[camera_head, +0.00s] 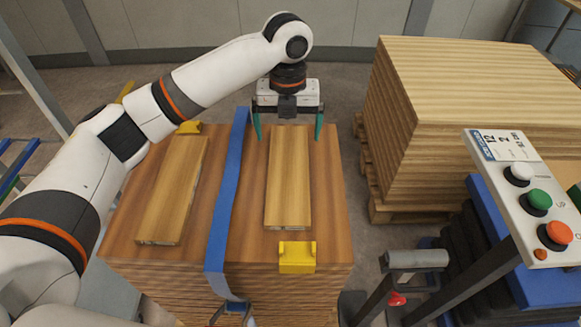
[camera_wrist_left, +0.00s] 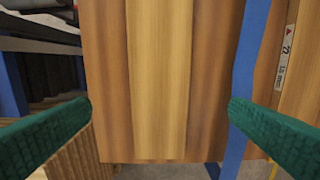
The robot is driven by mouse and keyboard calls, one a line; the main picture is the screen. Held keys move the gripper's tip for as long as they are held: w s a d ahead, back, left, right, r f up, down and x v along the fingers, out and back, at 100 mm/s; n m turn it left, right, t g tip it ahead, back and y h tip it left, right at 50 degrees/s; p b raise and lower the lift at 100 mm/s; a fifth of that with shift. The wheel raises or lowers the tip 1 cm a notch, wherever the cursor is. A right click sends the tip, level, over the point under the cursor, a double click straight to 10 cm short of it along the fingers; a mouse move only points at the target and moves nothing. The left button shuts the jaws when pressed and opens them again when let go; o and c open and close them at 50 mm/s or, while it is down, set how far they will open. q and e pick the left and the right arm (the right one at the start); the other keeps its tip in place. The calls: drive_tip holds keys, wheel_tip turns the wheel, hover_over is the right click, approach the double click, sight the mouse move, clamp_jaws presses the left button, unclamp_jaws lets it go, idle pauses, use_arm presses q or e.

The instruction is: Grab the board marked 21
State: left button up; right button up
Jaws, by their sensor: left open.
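Two light wooden boards lie on a stack of wider panels (camera_head: 335,200), one each side of a blue strap (camera_head: 226,190). My left gripper (camera_head: 289,130) is open and empty above the far end of the right board (camera_head: 289,185). Its two teal fingers are spread wider than that board. The same board (camera_wrist_left: 157,80) lies between the fingers in the left wrist view; no number on it is readable. The left board (camera_head: 172,195) shows in the wrist view beyond the strap (camera_wrist_left: 246,70), with a label (camera_wrist_left: 286,58) reading 22. My right gripper is not in view.
Yellow corner pieces (camera_head: 297,256) sit at the stack's edges. A taller stack of panels (camera_head: 470,110) on a pallet stands at right. A control panel (camera_head: 525,195) with buttons and a grey roller part (camera_head: 415,259) are at front right.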

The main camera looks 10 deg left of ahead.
use_arm(q)
hover_over(288, 168)
wheel_tip(288, 168, down, 4)
drive_tip(key=shift+f, duration=0.65)
drive_tip(key=shift+f+p, duration=0.35)
drive_tip(key=shift+f, duration=0.25)
wheel_tip(288, 168, down, 4)
drive_tip(key=shift+s+f+p, duration=0.1)
drive_tip(key=shift+f+p, duration=0.1)
drive_tip(key=shift+p, duration=0.1)
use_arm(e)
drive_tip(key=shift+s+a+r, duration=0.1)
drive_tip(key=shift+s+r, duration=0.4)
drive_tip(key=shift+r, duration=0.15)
use_arm(q)
drive_tip(key=shift+c, duration=0.2)
drive_tip(key=c, duration=1)
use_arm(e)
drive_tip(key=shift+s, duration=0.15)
use_arm(q)
drive_tip(key=shift+r, duration=0.1)
